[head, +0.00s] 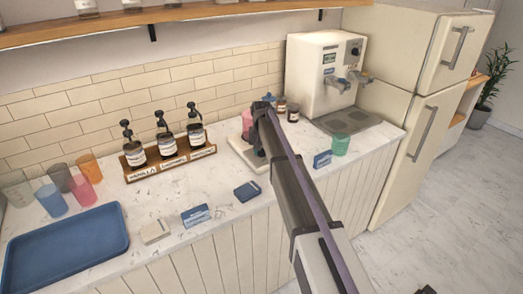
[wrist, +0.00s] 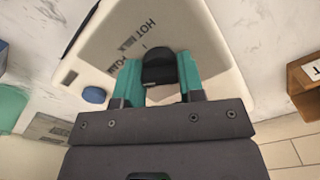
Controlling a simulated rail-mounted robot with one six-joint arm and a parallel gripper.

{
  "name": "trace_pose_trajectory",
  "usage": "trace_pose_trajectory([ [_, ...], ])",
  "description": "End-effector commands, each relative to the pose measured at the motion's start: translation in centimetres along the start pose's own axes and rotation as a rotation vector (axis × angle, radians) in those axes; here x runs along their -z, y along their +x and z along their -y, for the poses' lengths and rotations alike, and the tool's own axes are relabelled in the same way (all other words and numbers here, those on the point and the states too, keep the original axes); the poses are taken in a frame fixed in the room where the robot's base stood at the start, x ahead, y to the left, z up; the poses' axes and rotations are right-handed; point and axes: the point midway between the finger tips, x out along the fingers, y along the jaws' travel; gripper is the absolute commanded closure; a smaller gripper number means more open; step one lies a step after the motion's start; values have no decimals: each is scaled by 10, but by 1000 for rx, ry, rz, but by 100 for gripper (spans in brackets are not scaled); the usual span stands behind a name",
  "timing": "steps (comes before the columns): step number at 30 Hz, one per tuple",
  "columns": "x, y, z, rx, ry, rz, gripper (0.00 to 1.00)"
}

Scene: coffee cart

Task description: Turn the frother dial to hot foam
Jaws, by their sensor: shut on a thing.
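The frother (wrist: 205,35) fills the middle of the wrist view, a white unit with a grey top plate. It carries dark printed labels, "HOT MILK" (wrist: 137,38) and a partly hidden one ending in "FOAM" (wrist: 104,61). The black dial (wrist: 158,66) sits between the teal fingers of my gripper (wrist: 159,74), which is shut on it. I cannot tell which label the dial points to. A blue button (wrist: 94,95) is at the frother's left edge. In the head view the frother's pale base (head: 240,152) shows behind my arm, which hides the dial.
A syrup rack (head: 172,160) with pump bottles stands left of the frother. A white coffee machine (head: 318,85) and a green cup (head: 340,145) are at right. A dark blue pad (head: 247,191), a blue sign (head: 195,215) and a blue tray (head: 65,250) lie nearer the front.

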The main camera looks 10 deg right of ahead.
Motion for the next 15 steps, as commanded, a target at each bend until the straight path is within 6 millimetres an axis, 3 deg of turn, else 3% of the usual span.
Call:
trace_pose_trajectory([
  [7, 0, 0, 0, 0, -1, 1, 88],
  [8, 0, 0, 0, 0, -1, 1, 62],
  [15, 0, 0, 0, 0, -1, 0, 39],
])
